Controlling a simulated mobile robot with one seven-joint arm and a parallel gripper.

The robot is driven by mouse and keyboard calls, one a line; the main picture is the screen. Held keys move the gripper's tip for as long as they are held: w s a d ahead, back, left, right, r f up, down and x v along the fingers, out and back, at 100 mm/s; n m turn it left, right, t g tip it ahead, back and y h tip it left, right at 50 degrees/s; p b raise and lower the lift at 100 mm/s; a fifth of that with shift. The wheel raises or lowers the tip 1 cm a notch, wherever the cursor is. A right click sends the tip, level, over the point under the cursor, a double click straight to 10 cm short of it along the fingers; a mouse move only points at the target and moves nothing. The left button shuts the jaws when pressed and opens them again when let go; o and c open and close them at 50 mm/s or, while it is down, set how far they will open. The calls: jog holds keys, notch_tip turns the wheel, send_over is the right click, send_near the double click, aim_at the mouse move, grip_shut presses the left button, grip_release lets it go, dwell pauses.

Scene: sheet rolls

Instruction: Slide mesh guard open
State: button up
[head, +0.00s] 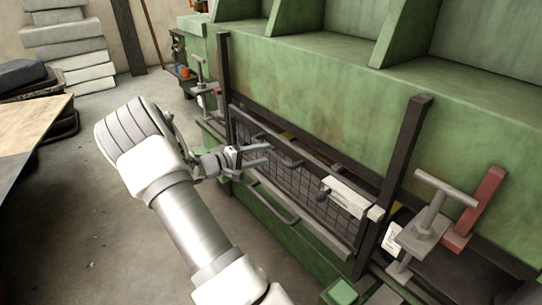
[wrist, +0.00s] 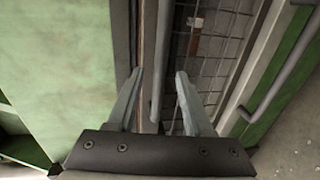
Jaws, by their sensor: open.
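The mesh guard (head: 315,200) is a dark wire grid in a grey frame, set low on the front of the green machine between two dark upright posts. Its upper handle bar (head: 288,154) runs along the top part of the mesh. A lower handle bar (head: 272,204) sticks out below. My gripper (head: 268,153) is open at the left part of the upper handle. In the wrist view, a grey bar (wrist: 159,55) runs between the two open fingertips (wrist: 160,75), with the mesh (wrist: 215,45) beyond. I cannot tell whether either finger touches the bar.
The right post (head: 400,175) and a grey T-shaped clamp (head: 428,225) stand right of the guard. A pale block with a knob (head: 348,194) sits at its right end. A table (head: 30,125) is at the far left. The concrete floor (head: 95,220) between is clear.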

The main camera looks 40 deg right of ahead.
aim_at(269, 153)
jog(key=shift+b+x, duration=0.35)
jog(key=shift+x, duration=1.8)
jog(key=shift+c, duration=0.3)
grip_shut()
